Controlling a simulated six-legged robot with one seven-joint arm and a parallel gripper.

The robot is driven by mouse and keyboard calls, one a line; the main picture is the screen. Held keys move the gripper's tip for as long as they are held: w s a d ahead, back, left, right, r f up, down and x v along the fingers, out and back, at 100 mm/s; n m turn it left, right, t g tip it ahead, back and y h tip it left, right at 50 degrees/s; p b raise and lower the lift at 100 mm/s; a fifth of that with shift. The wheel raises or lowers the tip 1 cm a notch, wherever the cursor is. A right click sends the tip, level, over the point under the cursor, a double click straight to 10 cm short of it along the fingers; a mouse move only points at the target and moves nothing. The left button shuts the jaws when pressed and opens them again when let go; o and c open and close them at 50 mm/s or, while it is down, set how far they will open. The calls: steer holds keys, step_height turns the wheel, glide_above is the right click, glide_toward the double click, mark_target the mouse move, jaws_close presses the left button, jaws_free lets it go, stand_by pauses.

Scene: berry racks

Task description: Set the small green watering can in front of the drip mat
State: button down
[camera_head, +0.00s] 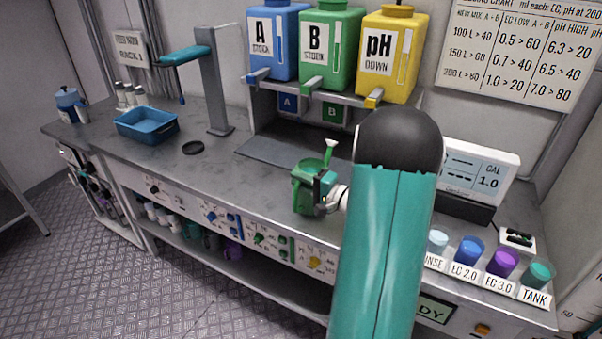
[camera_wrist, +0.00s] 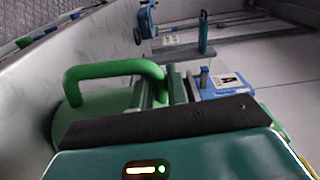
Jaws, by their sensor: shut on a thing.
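The small green watering can (camera_head: 303,187) is at the front part of the bench, with its spout pointing up. My gripper (camera_head: 325,187) is shut on it from the right. The drip mat (camera_head: 280,153), a dark flat sheet, lies under the stock bottles behind the can. The can is apart from the mat, on its front side. I cannot tell whether its base touches the bench. In the wrist view the can's green handle (camera_wrist: 115,74) arches beside my gripper's dark finger. My arm hides the right end of the mat.
Blue (camera_head: 273,45), green (camera_head: 331,50) and yellow (camera_head: 390,55) bottles stand on a rack above the mat. Several labelled cups and a meter (camera_head: 480,172) stand right. Bench between tray and can is clear.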

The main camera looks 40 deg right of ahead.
steer(key=c, duration=1.4)
jaws_free()
steer(key=v, duration=1.2)
steer(key=w+a+r+n+g+h, duration=0.4)
steer(key=w+a+r+n+h, duration=0.2)
steer(key=w+a+r+h, duration=0.45)
steer(key=s+a+n+g+y, duration=0.2)
steer(key=s+a+n, duration=0.1)
steer(key=s+a, duration=0.3)
steer(key=s+a+n+g+y, duration=0.2)
steer(key=s+a, duration=0.4)
steer(key=a, duration=0.5)
steer(key=s+a+n+g+y, duration=0.2)
steer(key=s+a+n+g, duration=0.1)
steer(key=a, duration=0.5)
steer(key=shift+s+a+n+g+y, duration=0.15)
steer(key=shift+s+n+g, duration=0.1)
steer(key=shift+s, duration=0.45)
steer(key=shift+s+a+n+g+y, duration=0.15)
steer(key=shift+s+g, duration=0.1)
steer(key=shift+s, duration=0.45)
steer(key=shift+d, duration=0.15)
